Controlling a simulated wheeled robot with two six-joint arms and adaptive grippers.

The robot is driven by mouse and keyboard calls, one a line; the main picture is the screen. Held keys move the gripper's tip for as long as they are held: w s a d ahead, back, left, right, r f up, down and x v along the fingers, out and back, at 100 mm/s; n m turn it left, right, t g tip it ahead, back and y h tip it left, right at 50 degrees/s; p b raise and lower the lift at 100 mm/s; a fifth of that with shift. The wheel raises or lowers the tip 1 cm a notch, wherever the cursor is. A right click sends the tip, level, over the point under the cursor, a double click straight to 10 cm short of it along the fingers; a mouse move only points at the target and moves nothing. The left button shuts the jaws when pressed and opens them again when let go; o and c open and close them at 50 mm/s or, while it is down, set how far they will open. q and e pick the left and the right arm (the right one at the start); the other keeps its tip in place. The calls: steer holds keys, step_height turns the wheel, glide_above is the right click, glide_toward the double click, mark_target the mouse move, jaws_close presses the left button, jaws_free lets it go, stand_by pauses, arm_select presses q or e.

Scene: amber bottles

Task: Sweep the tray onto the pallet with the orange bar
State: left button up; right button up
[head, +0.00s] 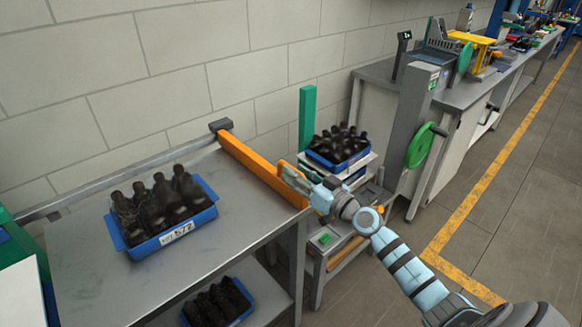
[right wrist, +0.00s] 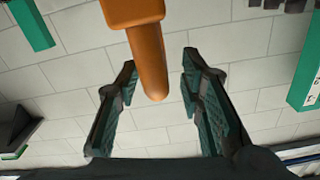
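The blue tray (head: 172,240) with several dark amber bottles (head: 160,203) stands on the left part of the grey metal table. The orange bar (head: 262,170) lies along the table's right edge, its far end at a dark block on a rail. In the right wrist view the bar's orange end (right wrist: 150,65) hangs between the fingers of the open gripper (right wrist: 158,75), with gaps on both sides. My left gripper is not in view. Which surface is the pallet is unclear; a pale slab (head: 357,165) lies right of the table.
Another blue tray of bottles (head: 340,155) sits on the stack right of the table, beside a green post (head: 307,118). A further tray (head: 225,305) is on the shelf below. A bare strip of table (head: 245,205) lies between tray and bar.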

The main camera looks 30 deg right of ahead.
steer(key=shift+x, duration=1.35)
steer(key=shift+d, duration=0.15)
steer(key=shift+c, duration=0.4)
jaws_close()
